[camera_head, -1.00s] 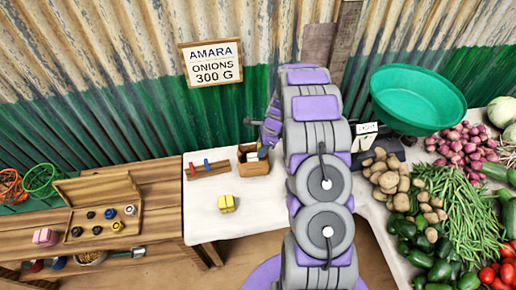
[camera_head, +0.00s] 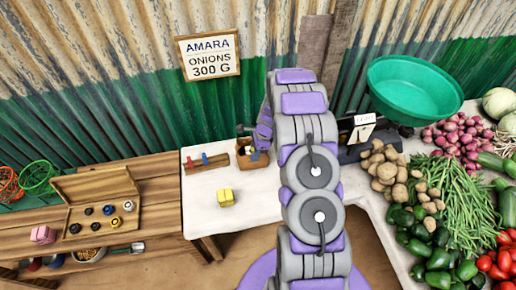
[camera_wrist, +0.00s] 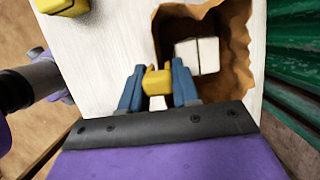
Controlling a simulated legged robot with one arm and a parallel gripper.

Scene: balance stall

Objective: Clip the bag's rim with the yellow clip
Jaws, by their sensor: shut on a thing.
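My gripper (camera_wrist: 157,88) has blue fingers and is shut on the yellow clip (camera_wrist: 157,80) in the wrist view. The brown bag (camera_wrist: 236,88) is open, with a jagged rim and white blocks (camera_wrist: 197,56) inside. The clip overlaps the lower-left part of the bag's rim in that view; I cannot tell whether it touches or straddles it. In the head view the bag (camera_head: 244,162) stands at the back of the white table, and my arm's end is beside it, with the fingers too small to make out.
A wooden rack (camera_head: 206,165) with red and blue pieces stands left of the bag. A yellow block (camera_head: 226,198) lies on the white table (camera_head: 205,215). A scale with a green basin (camera_head: 415,88) and vegetables are right. The tabletop's front left is clear.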

